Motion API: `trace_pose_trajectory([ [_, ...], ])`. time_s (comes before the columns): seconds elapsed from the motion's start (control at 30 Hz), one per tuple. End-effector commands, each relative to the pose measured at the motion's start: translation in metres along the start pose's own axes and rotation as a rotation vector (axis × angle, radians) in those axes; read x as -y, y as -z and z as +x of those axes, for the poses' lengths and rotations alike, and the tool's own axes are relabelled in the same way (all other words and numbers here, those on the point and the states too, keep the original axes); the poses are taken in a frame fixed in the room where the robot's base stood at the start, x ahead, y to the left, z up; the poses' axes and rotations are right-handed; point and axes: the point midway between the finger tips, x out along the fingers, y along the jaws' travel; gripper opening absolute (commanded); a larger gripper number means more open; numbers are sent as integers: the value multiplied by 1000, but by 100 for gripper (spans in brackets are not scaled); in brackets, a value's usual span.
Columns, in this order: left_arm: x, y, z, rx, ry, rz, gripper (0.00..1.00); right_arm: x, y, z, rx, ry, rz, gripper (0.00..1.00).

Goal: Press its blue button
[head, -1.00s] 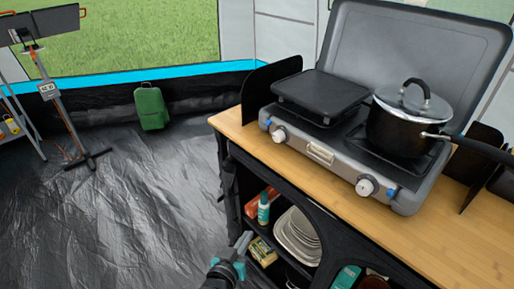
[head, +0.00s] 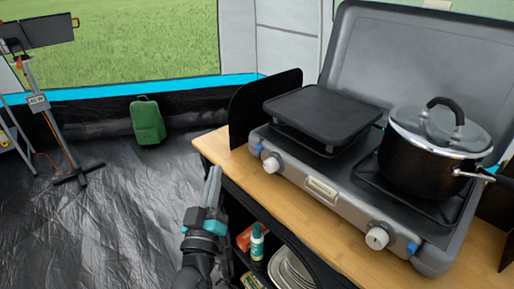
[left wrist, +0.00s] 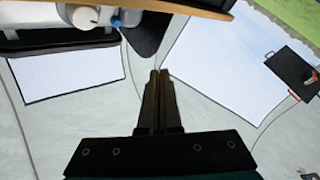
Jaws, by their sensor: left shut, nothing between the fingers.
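The grey camping stove (head: 322,190) stands on the wooden counter with its lid up. One blue button (head: 259,148) sits on its front beside the left knob (head: 271,163). Another blue button (head: 411,249) sits beside the right knob (head: 377,236). My left gripper (head: 214,170) is shut and empty. It points upward near the counter's left front corner, apart from the stove. In the left wrist view its shut fingers (left wrist: 159,74) point up the picture; a knob (left wrist: 85,17) and blue button (left wrist: 116,22) show at upper left. My right gripper is out of view.
A lidded black pot (head: 420,165) and a black griddle plate (head: 322,112) sit on the stove. The counter edge (head: 235,172) lies close to my left gripper. Shelves below hold a bottle (head: 257,242) and plates (head: 290,270). Open floor lies left.

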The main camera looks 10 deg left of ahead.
Motion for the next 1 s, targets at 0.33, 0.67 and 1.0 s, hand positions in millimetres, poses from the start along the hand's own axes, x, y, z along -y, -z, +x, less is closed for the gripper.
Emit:
trace_pose_trajectory([
  [0.33, -9, -11, 14, 0, 0, -3, 0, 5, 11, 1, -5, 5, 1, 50],
  [0.67, -33, -35, 46, 1, 0, -3, 0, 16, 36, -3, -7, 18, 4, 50],
  [1.0, -45, -46, 61, 3, -1, 1, 0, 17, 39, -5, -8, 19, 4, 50],
])
